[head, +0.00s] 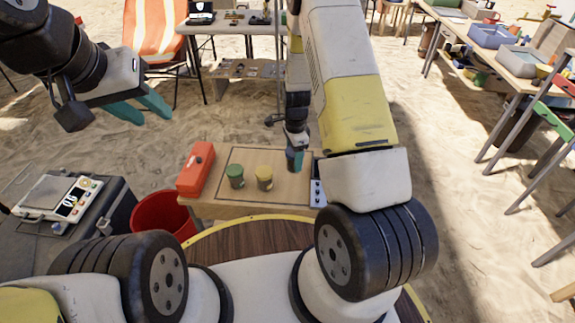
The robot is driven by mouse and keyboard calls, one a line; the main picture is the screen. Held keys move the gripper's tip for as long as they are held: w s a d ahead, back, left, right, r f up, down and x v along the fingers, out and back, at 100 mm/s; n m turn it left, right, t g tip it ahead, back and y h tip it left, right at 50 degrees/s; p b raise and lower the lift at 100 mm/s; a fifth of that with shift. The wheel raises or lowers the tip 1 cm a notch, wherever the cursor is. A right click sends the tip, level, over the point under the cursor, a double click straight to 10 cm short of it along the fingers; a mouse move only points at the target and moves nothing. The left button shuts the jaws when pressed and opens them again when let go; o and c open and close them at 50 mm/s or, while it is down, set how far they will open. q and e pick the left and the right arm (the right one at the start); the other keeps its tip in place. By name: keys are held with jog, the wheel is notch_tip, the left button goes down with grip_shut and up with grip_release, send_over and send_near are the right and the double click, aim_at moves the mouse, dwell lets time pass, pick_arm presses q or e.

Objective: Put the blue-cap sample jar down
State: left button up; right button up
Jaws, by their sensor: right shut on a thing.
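My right gripper (295,163) reaches down over the back right part of the low wooden table (215,207). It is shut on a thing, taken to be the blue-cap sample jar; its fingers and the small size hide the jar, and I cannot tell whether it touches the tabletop. A green-capped jar (235,178) and a yellow-capped jar (264,179) stand upright side by side on the table, left of the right gripper. My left gripper (155,115) is open and empty, raised at the upper left, away from the table.
A red box (196,169) lies along the table's left edge. A dark-and-white strip (318,185) is at the right edge. The tabletop right of the yellow-capped jar looks clear.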

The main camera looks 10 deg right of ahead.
jog(key=shift+w+d+f+m, duration=0.1)
jog(key=shift+w+f+m, duration=0.05)
jog(key=shift+f+m, duration=0.4)
jog(key=shift+m, duration=0.35)
notch_tip(320, 180, down, 10)
jog(key=shift+w, duration=0.1)
jog(key=o, duration=1.7)
jog(key=shift+f, duration=0.15)
jog(key=shift+c, duration=0.2)
